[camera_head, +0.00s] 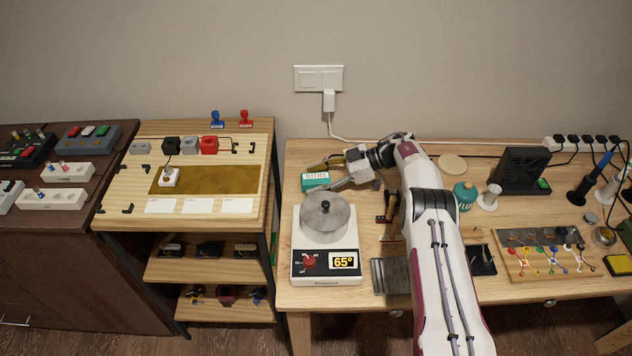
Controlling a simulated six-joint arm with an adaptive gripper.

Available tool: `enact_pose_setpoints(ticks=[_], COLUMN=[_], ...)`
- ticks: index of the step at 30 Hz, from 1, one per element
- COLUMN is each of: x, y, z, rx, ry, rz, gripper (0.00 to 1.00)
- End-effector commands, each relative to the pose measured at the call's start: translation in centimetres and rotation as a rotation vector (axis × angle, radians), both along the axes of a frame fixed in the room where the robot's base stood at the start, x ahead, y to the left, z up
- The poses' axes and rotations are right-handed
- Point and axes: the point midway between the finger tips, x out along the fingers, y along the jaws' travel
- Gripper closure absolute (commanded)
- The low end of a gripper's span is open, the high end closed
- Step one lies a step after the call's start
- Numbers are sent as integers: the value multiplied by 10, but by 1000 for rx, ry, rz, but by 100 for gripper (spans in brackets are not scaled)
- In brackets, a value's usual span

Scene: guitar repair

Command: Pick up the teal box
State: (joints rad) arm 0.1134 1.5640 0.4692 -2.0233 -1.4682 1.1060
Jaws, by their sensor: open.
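The teal box (316,180) has a white label reading "SLEEVES" and sits on the table's back left, just behind the hotplate. My gripper (325,175) reaches in from the right at the end of my arm. It is open, with one finger behind the box and the other in front of its right side. The box appears to lie between or just beside the fingertips. I cannot tell whether either finger touches it. The box seems to rest on the tabletop.
A hotplate showing 65° (314,262) with a lidded metal pot (327,216) stands close in front. A teal flux bottle (465,195), a black fan box (522,170) and a soldering board (541,262) are to the right. A wooden shelf unit (258,205) stands left across a gap.

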Motion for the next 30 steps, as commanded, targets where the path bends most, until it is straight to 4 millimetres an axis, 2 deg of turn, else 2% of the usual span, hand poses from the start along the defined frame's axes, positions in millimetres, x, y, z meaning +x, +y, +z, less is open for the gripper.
enact_pose_setpoints(ticks=[16,17,21,22,30], x=[0,0,0,0,0], y=[1,1,1,1,1], z=[-1,-1,-1,-1,-1], rx=[0,0,0,0,0], ry=[0,0,0,0,0], rz=[0,0,0,0,0], gripper=[43,48,84,87,88])
